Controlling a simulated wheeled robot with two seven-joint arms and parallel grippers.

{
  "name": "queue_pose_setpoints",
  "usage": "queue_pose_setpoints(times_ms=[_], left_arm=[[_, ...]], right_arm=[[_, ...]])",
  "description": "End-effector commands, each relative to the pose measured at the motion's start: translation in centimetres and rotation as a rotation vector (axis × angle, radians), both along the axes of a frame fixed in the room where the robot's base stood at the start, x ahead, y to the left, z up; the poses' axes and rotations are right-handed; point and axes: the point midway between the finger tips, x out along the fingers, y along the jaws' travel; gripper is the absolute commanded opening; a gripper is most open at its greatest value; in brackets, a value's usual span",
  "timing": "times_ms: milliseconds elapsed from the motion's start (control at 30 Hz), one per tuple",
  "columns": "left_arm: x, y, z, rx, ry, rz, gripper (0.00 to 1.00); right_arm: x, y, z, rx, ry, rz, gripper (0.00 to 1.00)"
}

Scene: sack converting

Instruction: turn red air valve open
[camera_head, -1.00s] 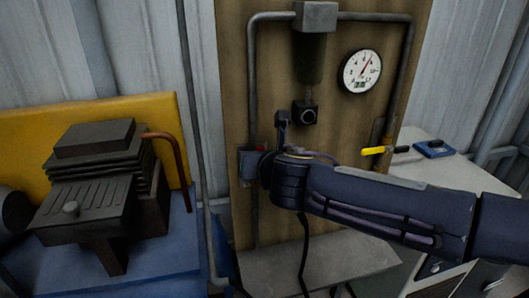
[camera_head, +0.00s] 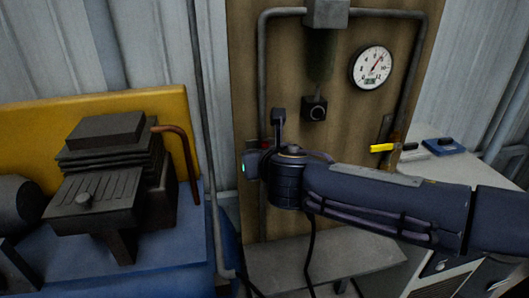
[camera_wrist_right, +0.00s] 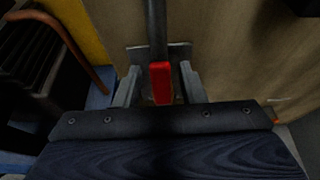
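The red air valve handle (camera_wrist_right: 161,84) shows in the right wrist view, at the lower end of a dark vertical pipe, in front of a grey plate on the wooden board. My right gripper (camera_wrist_right: 160,88) is open, with one finger on each side of the handle and a visible gap on both sides. In the head view my right arm comes in from the right and its gripper end (camera_head: 252,165) is at the board's left pipe. Only a small bit of red (camera_head: 264,144) shows above it; the rest of the valve is hidden. My left gripper is not in view.
The wooden board (camera_head: 345,110) carries grey pipes, a round gauge (camera_head: 371,67) and a yellow-handled lever (camera_head: 384,148). A dark machine (camera_head: 110,170) with a copper pipe stands on a blue surface (camera_head: 165,250) at left. A blue object (camera_head: 444,145) lies on the bench at right.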

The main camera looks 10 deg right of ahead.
Motion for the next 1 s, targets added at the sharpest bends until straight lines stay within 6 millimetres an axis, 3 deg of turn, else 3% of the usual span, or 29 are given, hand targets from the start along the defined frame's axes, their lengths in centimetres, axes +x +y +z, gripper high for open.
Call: queue_pose_setpoints(times_ms=[333,700,1000], left_arm=[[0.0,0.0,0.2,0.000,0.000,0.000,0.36],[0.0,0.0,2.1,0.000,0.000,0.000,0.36],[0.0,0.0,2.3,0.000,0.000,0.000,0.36]], right_arm=[[-0.4,0.0,0.4,0.002,-0.002,0.000,0.38],[-5.7,-0.1,2.8,0.003,-0.004,0.001,0.38],[-7.2,-0.2,3.0,0.002,0.000,-0.001,0.38]])
